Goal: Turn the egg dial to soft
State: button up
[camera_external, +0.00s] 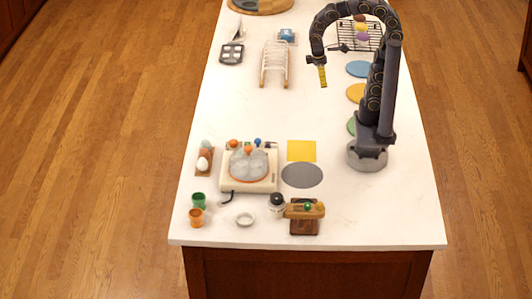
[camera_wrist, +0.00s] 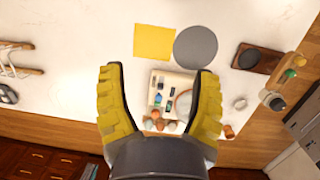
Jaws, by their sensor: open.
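The egg cooker (camera_external: 229,182) is a cream base with a clear dome (camera_external: 249,165) ringed in orange, near the front left of the white counter. Orange and blue knobs show along its back edge. In the wrist view the cooker (camera_wrist: 175,79) lies beyond and between my fingers, partly hidden by them. Small coloured patches show on it, but I cannot make out the dial's setting or markings. My gripper (camera_external: 322,76) hangs over the far part of the counter, well away from the cooker. Its yellow fingers (camera_wrist: 160,72) are apart with nothing between them.
A yellow square (camera_external: 301,151) and grey disc (camera_external: 302,175) lie right of the cooker. An egg holder (camera_external: 204,161) stands left. Green (camera_external: 199,200) and orange (camera_external: 196,217) cups, a white ring (camera_external: 245,219) and a wooden stand (camera_external: 304,226) are in front. A white rack (camera_external: 275,64) stands behind.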

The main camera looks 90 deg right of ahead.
jog(key=w+d+n+h, duration=0.2)
jog(key=w, duration=1.2)
jog(key=n+g, duration=0.1)
jog(key=n, duration=0.5)
send_near(234, 142)
jog(key=shift+x, duration=0.95)
jog(key=shift+s+f, duration=0.1)
jog(key=shift+f, duration=0.35)
jog(key=x, duration=0.7)
jog(key=shift+s+d, duration=0.1)
jog(key=shift+d, duration=0.15)
jog(key=shift+c, duration=0.3)
grip_shut()
